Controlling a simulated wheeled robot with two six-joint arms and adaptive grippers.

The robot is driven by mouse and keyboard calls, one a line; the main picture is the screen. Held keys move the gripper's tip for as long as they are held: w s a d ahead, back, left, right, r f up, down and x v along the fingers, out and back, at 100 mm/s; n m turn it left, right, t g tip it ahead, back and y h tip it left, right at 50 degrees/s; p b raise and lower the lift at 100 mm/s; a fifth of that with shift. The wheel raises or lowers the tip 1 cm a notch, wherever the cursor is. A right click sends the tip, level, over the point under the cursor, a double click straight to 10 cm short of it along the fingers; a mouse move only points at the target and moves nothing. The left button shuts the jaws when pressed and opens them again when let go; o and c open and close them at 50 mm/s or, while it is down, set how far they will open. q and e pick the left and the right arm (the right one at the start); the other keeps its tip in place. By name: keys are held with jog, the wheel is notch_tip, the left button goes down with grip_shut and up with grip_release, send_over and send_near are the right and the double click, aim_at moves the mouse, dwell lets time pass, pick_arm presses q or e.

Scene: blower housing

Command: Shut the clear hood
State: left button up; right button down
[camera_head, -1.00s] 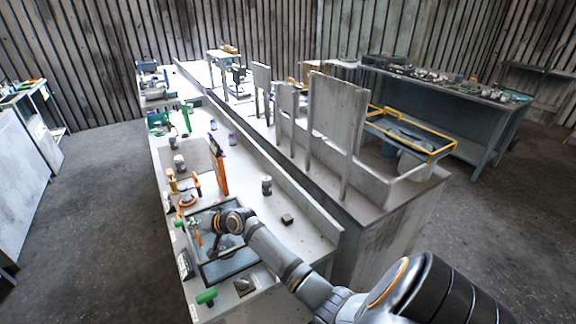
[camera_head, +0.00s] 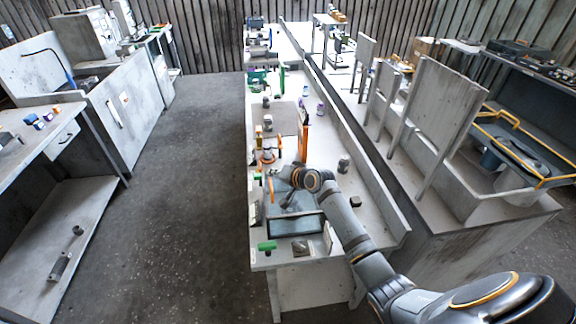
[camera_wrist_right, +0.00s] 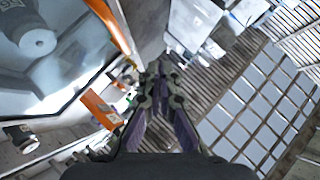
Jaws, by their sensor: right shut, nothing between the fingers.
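The clear hood (camera_head: 297,224) is a see-through panel in a dark frame on the near part of the long bench. My right arm reaches over its far right corner, and the wrist hides part of it. My right gripper (camera_head: 279,177) is small and partly hidden in the head view. In the right wrist view the gripper (camera_wrist_right: 160,82) is shut and empty, with its fingertips together. A large clear pane (camera_wrist_right: 55,75) with a pale frame fills the left side there, beside the fingers. I cannot tell how far the hood is open. My left gripper is not in view.
An upright orange panel (camera_head: 303,140) stands on the bench beyond my wrist. A green-handled item (camera_head: 267,246) lies at the bench's near left corner. A dark jar (camera_head: 343,164) and small block (camera_head: 355,202) stand right of my arm. The floor left of the bench is clear.

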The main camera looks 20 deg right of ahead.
jog(key=s+r+b, duration=0.1)
jog(key=s+r, duration=0.5)
jog(key=s, duration=0.1)
jog(key=shift+a, duration=0.2)
